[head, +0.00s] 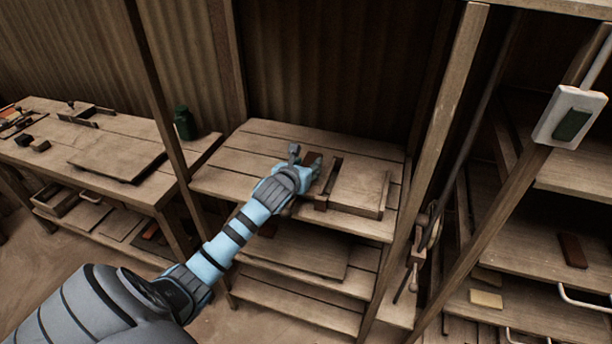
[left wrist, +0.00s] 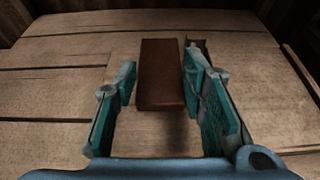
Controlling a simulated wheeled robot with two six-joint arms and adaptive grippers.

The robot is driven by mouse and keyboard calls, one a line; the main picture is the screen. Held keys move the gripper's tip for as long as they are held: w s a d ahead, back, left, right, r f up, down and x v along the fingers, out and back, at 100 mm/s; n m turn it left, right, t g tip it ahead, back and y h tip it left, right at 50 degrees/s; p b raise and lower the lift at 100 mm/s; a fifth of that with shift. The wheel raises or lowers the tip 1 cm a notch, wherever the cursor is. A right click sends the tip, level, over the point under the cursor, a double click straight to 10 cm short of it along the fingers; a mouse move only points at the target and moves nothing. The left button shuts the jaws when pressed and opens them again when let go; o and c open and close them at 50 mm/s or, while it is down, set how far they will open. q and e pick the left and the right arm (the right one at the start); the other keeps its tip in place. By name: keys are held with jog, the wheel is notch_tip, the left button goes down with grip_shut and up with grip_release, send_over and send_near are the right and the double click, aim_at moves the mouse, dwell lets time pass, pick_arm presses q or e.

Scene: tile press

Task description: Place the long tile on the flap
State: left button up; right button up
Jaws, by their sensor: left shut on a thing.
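The long tile is a reddish-brown block (left wrist: 161,75) between the fingers of my left gripper (left wrist: 163,95) in the left wrist view. The gripper is shut on it, and the tile's far end sticks out past the fingertips. In the head view my left gripper (head: 312,168) is over the middle wooden table, just left of a flat board with raised wooden strips (head: 357,186). That board may be the flap; I cannot tell for sure. The gripper hides much of the tile in the head view. My right gripper is not in view.
The table (head: 255,140) has bare planks left of the board. A wooden post (head: 440,150) stands close on its right, another post (head: 165,110) on its left. A left bench (head: 50,160) holds a green jar (head: 184,124). Right shelves hold a dark red tile (head: 573,250) and a cream one (head: 486,298).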

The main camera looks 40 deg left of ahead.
pick_arm(q)
notch_tip(320, 180, down, 2)
jog(key=shift+f, duration=0.25)
jog(key=o, duration=0.9)
jog(key=shift+o, duration=0.2)
jog(key=shift+r, duration=0.1)
jog(key=shift+s+d+r, duration=0.1)
jog(key=shift+s+r, duration=0.05)
jog(key=shift+s, duration=0.2)
jog(key=p+v, duration=0.2)
jog(key=v, duration=0.9)
jog(key=shift+s, duration=0.15)
